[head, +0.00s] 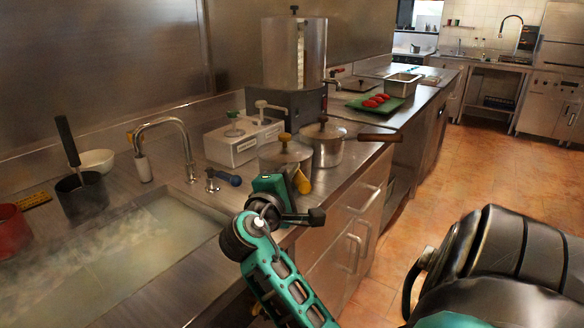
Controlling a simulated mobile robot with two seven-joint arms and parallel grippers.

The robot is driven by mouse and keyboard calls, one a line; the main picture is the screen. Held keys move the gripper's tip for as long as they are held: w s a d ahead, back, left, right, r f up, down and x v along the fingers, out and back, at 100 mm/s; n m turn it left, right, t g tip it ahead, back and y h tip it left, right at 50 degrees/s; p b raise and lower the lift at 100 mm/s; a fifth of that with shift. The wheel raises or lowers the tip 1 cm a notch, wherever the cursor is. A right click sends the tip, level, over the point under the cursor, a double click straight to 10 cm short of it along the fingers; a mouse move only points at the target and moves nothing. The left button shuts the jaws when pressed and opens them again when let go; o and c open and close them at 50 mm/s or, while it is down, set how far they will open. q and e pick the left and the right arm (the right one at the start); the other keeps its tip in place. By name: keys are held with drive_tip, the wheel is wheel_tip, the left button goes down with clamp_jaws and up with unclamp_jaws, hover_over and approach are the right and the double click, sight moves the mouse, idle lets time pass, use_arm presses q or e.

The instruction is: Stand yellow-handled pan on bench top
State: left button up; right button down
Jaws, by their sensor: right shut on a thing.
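The yellow-handled pan (284,158) is a lidded metal pan with a yellowish knob on top. It is at the front part of the bench top (345,180), upright as far as I can see. Its yellow handle (303,182) points toward me. My right gripper (290,188) is at this handle, shut on it. The gripper hides the pan's lower part, so I cannot tell whether its base touches the bench. My left gripper is out of view.
A brown-handled pot (324,147) stands close on the right, its handle reaching past the bench edge. A white box (242,142) stands behind left. A water-filled sink (150,245) with a tap (187,140) lies left. A green tray (374,104) with red items is farther back.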

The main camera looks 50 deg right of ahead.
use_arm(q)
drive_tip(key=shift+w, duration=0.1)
use_arm(e)
drive_tip(key=shift+r, duration=0.1)
drive_tip(key=c, duration=1.2)
unclamp_jaws()
drive_tip(key=shift+f, duration=0.25)
drive_tip(key=o, duration=0.4)
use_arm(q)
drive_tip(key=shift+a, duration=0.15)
use_arm(e)
drive_tip(key=shift+a, duration=0.1)
